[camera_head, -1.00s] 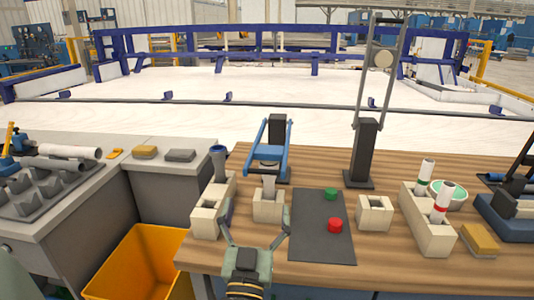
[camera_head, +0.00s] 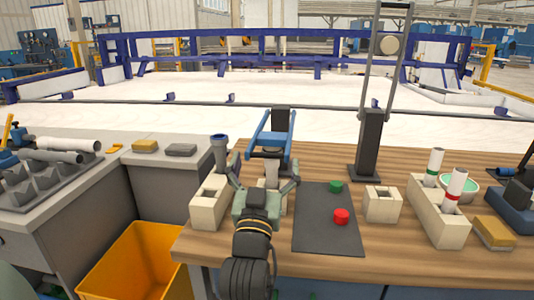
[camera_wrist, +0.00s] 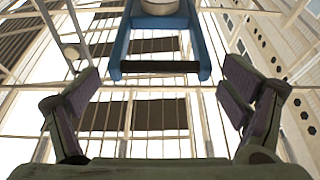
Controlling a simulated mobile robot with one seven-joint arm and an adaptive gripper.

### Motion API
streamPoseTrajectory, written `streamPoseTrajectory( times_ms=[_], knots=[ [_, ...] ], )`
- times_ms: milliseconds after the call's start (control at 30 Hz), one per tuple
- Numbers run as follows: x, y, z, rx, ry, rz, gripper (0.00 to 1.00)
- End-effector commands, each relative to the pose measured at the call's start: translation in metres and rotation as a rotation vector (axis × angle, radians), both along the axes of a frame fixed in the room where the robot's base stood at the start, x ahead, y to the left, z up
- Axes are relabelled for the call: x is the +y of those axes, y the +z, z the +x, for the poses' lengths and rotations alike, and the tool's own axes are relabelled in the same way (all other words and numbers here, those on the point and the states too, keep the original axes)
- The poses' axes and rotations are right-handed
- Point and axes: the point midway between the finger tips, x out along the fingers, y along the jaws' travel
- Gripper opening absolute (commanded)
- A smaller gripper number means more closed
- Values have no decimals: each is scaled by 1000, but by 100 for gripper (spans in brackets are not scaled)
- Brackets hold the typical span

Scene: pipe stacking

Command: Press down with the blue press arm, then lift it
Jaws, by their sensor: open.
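The blue press arm (camera_head: 271,137) is a blue frame with two side bars, hinged on a dark post (camera_head: 281,117) on the wooden table. In the wrist view the blue press arm (camera_wrist: 117,50) shows as a U-shaped frame, its crossbar above and between my fingers. A pale pipe (camera_head: 271,172) stands under it, partly hidden. My gripper (camera_head: 265,172) is open and empty, just in front of and below the press arm, its fingers on either side of the pipe. My gripper (camera_wrist: 168,95) hides most of the beige block beneath the pipe.
A beige block (camera_head: 210,203) with a grey pipe (camera_head: 219,150) stands close left. A dark mat (camera_head: 318,235) with a green cap (camera_head: 336,186) and a red cap (camera_head: 341,216) lies right. A tall grey press (camera_head: 369,145) stands beyond the mat. A yellow bin (camera_head: 140,262) stands lower left.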

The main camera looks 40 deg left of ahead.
Motion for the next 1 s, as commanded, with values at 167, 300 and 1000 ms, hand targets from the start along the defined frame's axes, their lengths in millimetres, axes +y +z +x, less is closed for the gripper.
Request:
streamPoseTrajectory(
  times_ms=[167,300,1000],
  knots=[
    [10,9,17,1,-1,-1,92],
    [13,11,22,0,-1,0,92],
    [13,10,22,0,0,0,62]
  ],
)
